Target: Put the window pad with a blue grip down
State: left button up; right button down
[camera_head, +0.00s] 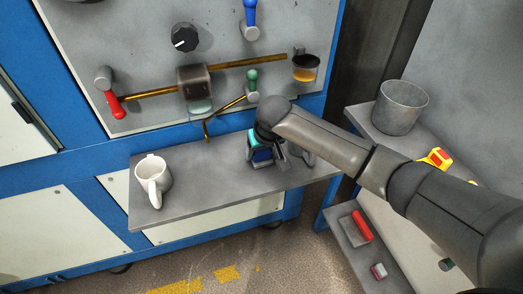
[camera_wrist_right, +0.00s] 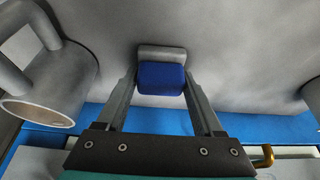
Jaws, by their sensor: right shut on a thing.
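The window pad has a blue grip (camera_wrist_right: 162,78) and a grey pad part (camera_wrist_right: 162,52), seen in the right wrist view between my right gripper's fingers. My right gripper (camera_head: 263,150) is shut on the blue grip and points down at the grey shelf (camera_head: 215,180). In the head view the blue grip (camera_head: 262,156) shows just below the wrist. The pad is at or close above the shelf; I cannot tell if it touches. My left gripper is out of view.
A white mug (camera_head: 153,180) stands at the shelf's left end. A grey metal mug (camera_wrist_right: 48,80) stands beside the gripper, mostly hidden by my arm in the head view. A metal bucket (camera_head: 401,106) stands on the right-hand shelf. The shelf between white mug and gripper is clear.

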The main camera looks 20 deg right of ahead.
grip_release()
jog(key=shift+f+b, duration=0.25)
jog(key=shift+b, duration=0.35)
jog(key=p+v, duration=0.5)
jog(key=v, duration=1)
jog(key=shift+r, duration=0.2)
jog(key=shift+w, duration=0.1)
